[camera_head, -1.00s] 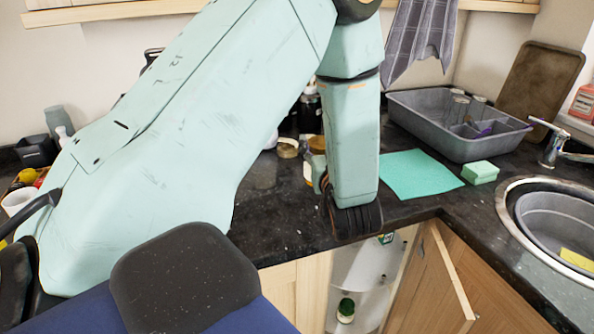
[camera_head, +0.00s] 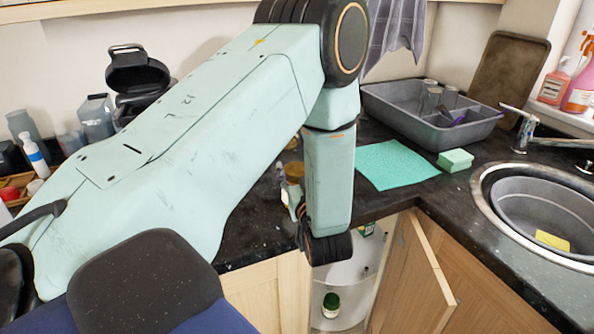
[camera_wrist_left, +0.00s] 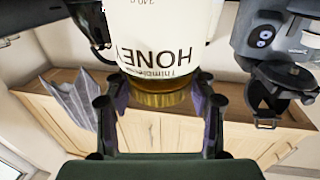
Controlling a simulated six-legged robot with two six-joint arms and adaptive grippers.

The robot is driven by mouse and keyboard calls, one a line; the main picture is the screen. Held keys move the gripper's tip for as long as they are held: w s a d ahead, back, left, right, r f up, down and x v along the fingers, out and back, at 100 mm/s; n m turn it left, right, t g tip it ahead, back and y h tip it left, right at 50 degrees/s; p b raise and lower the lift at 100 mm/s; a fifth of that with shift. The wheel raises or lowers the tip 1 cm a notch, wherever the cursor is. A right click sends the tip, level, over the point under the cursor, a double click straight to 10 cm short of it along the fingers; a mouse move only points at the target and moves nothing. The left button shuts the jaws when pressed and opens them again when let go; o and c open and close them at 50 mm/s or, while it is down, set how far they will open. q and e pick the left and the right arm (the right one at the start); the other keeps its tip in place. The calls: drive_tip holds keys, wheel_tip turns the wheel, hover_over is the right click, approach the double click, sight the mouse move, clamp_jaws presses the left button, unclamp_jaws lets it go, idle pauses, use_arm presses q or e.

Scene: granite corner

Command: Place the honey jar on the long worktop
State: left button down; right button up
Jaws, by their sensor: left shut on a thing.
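The honey jar (camera_wrist_left: 165,45) fills the top middle of the left wrist view, with a white label reading HONEY upside down and amber glass showing below it. My left gripper (camera_wrist_left: 158,98) is shut on it, one finger on each side. In the head view a small amber-topped part of the jar (camera_head: 293,171) shows beside my forearm, which hides most of my left gripper (camera_head: 291,197). The long worktop (camera_head: 246,240) is dark speckled granite. The jar appears above it; whether it touches cannot be told. My right gripper is not in view.
A green cloth (camera_head: 392,166), a sponge (camera_head: 455,160) and a grey tub (camera_head: 440,128) lie right of the arm. The sink (camera_head: 540,205) is at the right. An open cupboard door (camera_head: 428,262) stands below the edge. A black appliance (camera_head: 140,80) stands back left.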

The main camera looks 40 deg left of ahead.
use_arm(q)
drive_tip(key=shift+s, duration=0.1)
drive_tip(key=c, duration=0.9)
unclamp_jaws()
drive_tip(key=shift+s+f, duration=0.1)
drive_tip(key=o, duration=0.4)
drive_tip(key=shift+a+f, duration=0.1)
drive_tip(key=shift+a, duration=0.05)
drive_tip(key=shift+o, duration=0.2)
